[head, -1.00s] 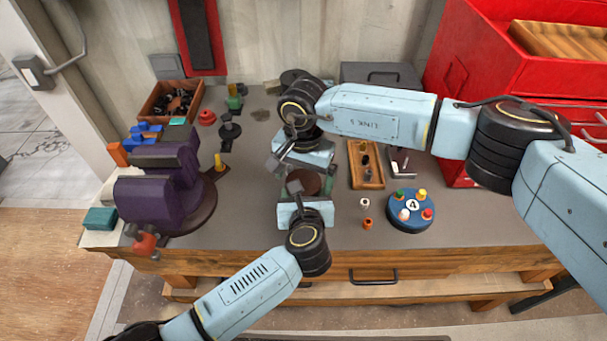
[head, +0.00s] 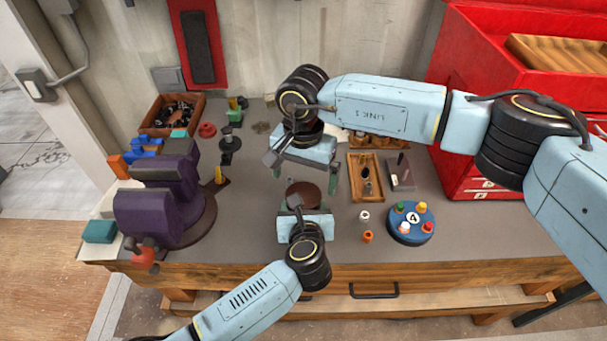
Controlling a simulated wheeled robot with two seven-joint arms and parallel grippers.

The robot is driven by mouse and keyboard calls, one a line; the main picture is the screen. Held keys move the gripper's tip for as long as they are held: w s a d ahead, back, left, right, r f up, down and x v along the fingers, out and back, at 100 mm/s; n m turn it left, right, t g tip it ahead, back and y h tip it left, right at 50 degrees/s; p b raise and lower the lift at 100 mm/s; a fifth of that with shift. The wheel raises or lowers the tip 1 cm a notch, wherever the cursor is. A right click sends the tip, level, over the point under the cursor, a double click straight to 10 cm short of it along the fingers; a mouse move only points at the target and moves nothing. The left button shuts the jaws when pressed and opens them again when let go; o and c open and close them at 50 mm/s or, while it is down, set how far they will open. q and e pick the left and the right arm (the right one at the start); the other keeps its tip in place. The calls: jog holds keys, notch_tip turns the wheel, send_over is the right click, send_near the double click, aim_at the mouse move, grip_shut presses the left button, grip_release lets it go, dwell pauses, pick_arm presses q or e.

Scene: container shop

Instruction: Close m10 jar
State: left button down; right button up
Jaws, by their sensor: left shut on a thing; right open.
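A round dark-brown top (head: 304,193), apparently the jar's, shows at the bench middle. The jar's sides are mostly hidden, and I cannot tell whether the brown disc is a lid or which label the jar bears. My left gripper (head: 304,212) comes from the front and is shut on the jar from the near side. My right gripper (head: 305,172) is open and empty just behind the jar, its fingers pointing toward the front and apart from the brown top.
A purple vise (head: 160,205) stands at left. A wooden tray (head: 356,190), a grey block (head: 402,172) and a blue round holder numbered 4 (head: 403,236) are at right. White (head: 364,215) and orange (head: 367,236) small parts lie near it. A red tool chest (head: 465,110) bounds the right.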

notch_tip(320, 180, up, 12)
dwell(0.6)
pick_arm(q)
jog(key=shift+c, duration=1.4)
grip_release()
jog(key=v, duration=1.3)
jog(key=shift+s+b, duration=0.2)
jog(key=shift+b, duration=0.25)
pick_arm(e)
jog(key=shift+f, duration=0.45)
